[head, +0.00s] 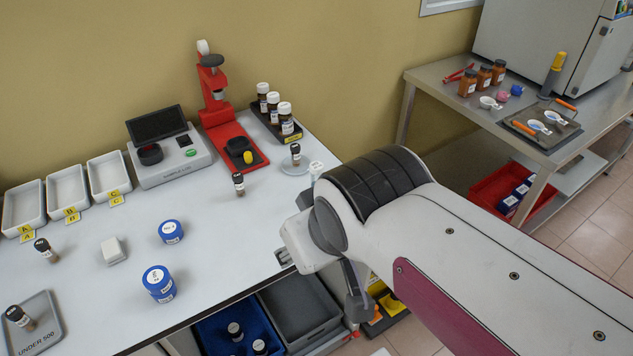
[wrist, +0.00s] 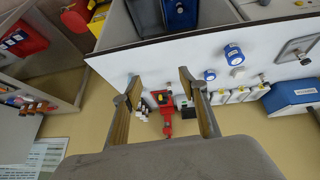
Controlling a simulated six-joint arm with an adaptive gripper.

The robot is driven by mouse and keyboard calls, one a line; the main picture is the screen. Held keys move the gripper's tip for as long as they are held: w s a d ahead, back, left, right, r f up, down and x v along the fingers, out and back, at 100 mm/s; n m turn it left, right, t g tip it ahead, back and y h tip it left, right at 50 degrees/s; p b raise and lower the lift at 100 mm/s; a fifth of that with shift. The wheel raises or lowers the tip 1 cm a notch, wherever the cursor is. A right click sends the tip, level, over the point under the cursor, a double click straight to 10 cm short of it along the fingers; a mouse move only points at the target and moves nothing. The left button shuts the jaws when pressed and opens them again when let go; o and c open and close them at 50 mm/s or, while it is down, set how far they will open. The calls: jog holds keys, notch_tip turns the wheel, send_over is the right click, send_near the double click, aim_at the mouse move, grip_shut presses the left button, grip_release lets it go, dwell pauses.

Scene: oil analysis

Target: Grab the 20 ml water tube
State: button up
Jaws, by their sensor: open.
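Several small dark-capped vials stand on the white table, one near the middle (head: 239,184), one on a round pad (head: 295,154), one at the left (head: 46,250) and one on a grey tray (head: 21,319). Their labels are too small to read, so I cannot tell which is the 20 ml water tube. A white-capped item (head: 315,169) shows partly behind my arm. My gripper (wrist: 160,80) is open and empty in the wrist view, with its fingers apart above the table. In the head view my arm mostly hides the gripper.
A red stand (head: 222,115), a rack of brown bottles (head: 276,118) and a grey analyser (head: 170,155) line the back. Two blue-lidded jars (head: 159,283) and a white block (head: 113,251) stand in front. Labelled white trays (head: 68,193) are left. A steel side table (head: 440,82) is right.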

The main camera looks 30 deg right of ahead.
jog(key=w+d+t+h, duration=0.1)
jog(key=w+d+h, duration=0.2)
jog(key=w+d, duration=0.7)
jog(key=n+t, duration=0.3)
jog(key=n, duration=0.1)
send_over(316, 183)
jog(key=s+d, duration=0.4)
jog(key=s, duration=0.1)
notch_tip(316, 183, down, 6)
jog(key=f, duration=0.1)
jog(key=f+t+y, duration=0.1)
jog(key=f+y, duration=0.1)
jog(key=f+n+t+y, duration=0.1)
jog(key=f+y, duration=0.1)
jog(key=f, duration=0.1)
jog(key=w+f+t+y, duration=0.1)
jog(key=f+y, duration=0.1)
jog(key=shift+w+a+f+t, duration=0.1)
jog(key=shift+a+f+t, duration=0.15)
jog(key=shift+f+t, duration=0.05)
jog(key=shift+s+a+f+m+t+y, duration=0.25)
jog(key=shift+s+t+y, duration=0.25)
jog(key=shift+t, duration=0.3)
jog(key=shift+s+r+m+t+y, duration=0.2)
jog(key=shift+s+r+m+t, duration=0.05)
jog(key=shift+s+m+t, duration=0.25)
jog(key=shift+s+r+m+t+y, duration=0.2)
jog(key=shift+s+m+t, duration=0.2)
jog(key=shift+t, duration=0.2)
jog(key=shift+a, duration=0.1)
